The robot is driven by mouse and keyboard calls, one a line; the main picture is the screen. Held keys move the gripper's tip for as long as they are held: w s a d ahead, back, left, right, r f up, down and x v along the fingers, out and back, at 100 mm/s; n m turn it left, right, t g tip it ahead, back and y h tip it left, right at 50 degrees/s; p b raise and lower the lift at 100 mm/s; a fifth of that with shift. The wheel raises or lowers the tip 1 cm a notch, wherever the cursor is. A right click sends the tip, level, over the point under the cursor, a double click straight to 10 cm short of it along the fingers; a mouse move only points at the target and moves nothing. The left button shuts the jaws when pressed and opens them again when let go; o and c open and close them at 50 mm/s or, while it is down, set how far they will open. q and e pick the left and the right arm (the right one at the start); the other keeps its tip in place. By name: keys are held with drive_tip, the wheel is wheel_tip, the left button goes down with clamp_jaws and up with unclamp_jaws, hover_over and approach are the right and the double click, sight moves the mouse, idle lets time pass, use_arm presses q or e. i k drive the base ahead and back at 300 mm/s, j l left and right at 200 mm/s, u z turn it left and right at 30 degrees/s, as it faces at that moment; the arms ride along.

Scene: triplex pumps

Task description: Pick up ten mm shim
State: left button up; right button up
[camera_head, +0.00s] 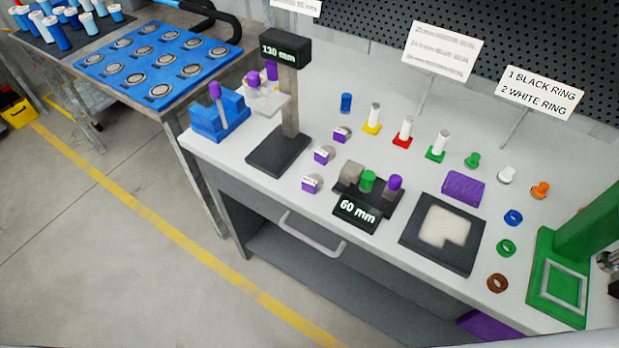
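No object shows a readable ten mm marking, so I cannot tell for sure which piece is the ten mm shim. Three small purple-and-white pieces with grey round parts lie in a row on the grey bench: a far one (341,134), a middle one (322,155) and a near one (311,184). Their labels are too small to read. They lie between a black gauge stand (290,100) reading "130 mm" and a black fixture (357,212) reading "60 mm" that holds a green and a purple piece. Neither of my grippers is in view.
A blue block (220,121) stands at the bench's left edge. Coloured pegs and rings, a purple block (463,188), a dark tray (418,243) and a green press (583,230) fill the right side. A drawer handle (312,235) sticks out in front.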

sight(342, 133)
drive_tip(key=i+j+z, duration=0.25)
drive_tip(key=j+z, duration=0.25)
drive_tip(key=j, duration=0.25)
drive_tip(key=i+j+z, duration=0.25)
drive_tip(key=j, duration=0.2)
drive_tip(key=k+l, duration=0.05)
drive_tip(key=k, duration=0.05)
